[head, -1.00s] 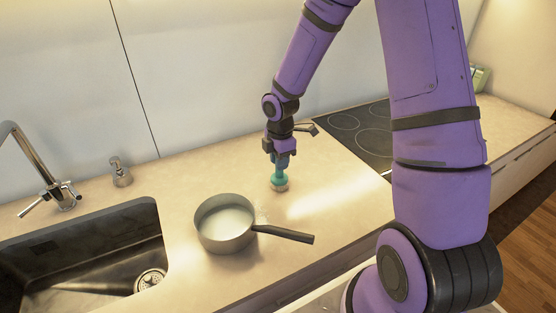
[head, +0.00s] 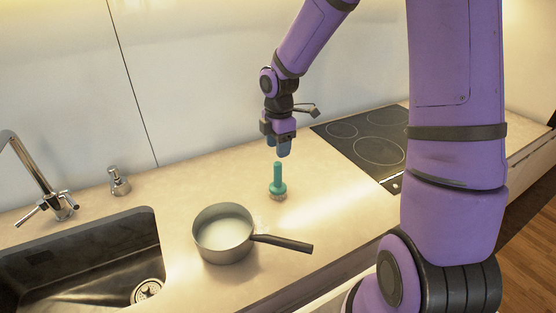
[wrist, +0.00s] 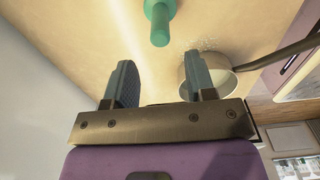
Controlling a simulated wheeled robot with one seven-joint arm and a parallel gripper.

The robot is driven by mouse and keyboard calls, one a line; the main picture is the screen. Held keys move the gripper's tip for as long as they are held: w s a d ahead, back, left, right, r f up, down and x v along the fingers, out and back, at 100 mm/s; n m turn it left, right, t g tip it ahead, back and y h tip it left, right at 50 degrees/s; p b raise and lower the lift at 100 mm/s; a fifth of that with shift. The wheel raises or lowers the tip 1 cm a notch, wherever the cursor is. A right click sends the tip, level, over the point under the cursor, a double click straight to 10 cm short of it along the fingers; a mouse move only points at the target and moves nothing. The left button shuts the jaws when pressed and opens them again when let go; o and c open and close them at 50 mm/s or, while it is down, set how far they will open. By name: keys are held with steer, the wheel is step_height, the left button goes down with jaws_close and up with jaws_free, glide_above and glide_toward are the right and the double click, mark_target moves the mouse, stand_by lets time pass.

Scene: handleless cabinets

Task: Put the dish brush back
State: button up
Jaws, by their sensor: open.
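The teal dish brush (head: 278,181) stands upright on the counter, bristles down and handle up, behind the saucepan and to the right of its bowl. It also shows in the wrist view (wrist: 159,20), beyond my fingers and apart from them. My gripper (head: 283,152) is open and empty, a little above the top of the brush handle in the head view. In the wrist view its two fingers (wrist: 162,85) are spread apart with nothing between them.
A sink (head: 85,250) with a tap (head: 35,175) and a soap dispenser (head: 119,182) is at left. A black hob (head: 365,140) lies at right.

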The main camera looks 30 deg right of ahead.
steer(key=s+r+m+t+h, duration=0.25)
steer(key=s+r+m, duration=0.8)
steer(key=r, duration=0.75)
steer(key=s+r+m+t+y, duration=0.1)
steer(key=s+r+m, duration=0.1)
steer(key=s, duration=0.5)
steer(key=s+r+m+t+y, duration=0.1)
steer(key=s+r+m, duration=0.1)
steer(key=s+m, duration=0.3)
steer(key=s+a, duration=0.1)
steer(key=s, duration=0.2)
steer(key=shift+s+r+t, duration=0.3)
steer(key=shift+r+t, duration=0.05)
steer(key=shift+r, duration=0.05)
